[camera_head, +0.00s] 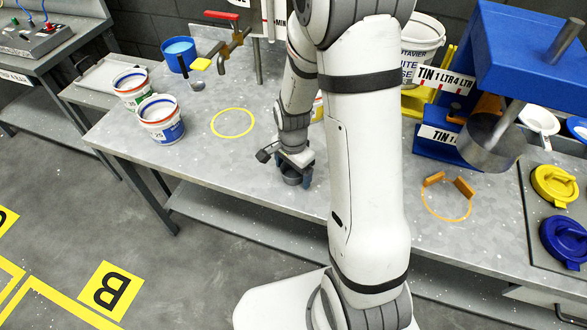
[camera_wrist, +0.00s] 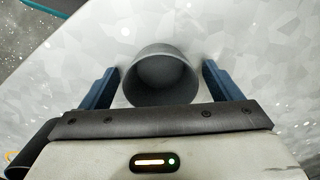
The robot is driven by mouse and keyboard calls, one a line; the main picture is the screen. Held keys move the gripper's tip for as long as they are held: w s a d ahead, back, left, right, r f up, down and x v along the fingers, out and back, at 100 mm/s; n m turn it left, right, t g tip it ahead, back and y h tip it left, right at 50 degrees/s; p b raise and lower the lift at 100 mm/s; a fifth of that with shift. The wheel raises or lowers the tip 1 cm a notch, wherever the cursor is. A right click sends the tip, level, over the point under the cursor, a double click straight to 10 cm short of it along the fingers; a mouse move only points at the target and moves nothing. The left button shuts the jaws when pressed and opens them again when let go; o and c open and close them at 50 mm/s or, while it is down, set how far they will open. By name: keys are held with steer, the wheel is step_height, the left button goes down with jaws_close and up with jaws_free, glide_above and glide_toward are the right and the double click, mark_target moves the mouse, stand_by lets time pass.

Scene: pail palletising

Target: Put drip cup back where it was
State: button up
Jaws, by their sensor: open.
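The drip cup is a small dark grey round cup (camera_head: 291,179) standing on the grey metal bench near its front edge, below my gripper (camera_head: 296,172). In the wrist view the cup (camera_wrist: 160,78) is between the two blue fingers of my gripper (camera_wrist: 161,84), with its round mouth facing the camera. The fingers are open, and a gap shows on each side of the cup. The cup looks empty. In the head view my wrist partly covers it.
A yellow ring (camera_head: 232,122) is marked on the bench to the left, near a tap with a red handle (camera_head: 220,37). Two labelled pails (camera_head: 160,120) stand further left. An orange ring (camera_head: 446,203) and a blue press (camera_head: 520,55) are to the right.

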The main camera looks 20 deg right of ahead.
step_height(320, 180, up, 12)
steer(key=s+r+n+t, duration=0.2)
steer(key=s+r+n, duration=0.8)
steer(key=s+n, duration=0.2)
steer(key=shift+s+d+r+t, duration=0.2)
steer(key=shift+s+r+t, duration=0.15)
steer(key=shift+s, duration=0.7)
stand_by(0.3)
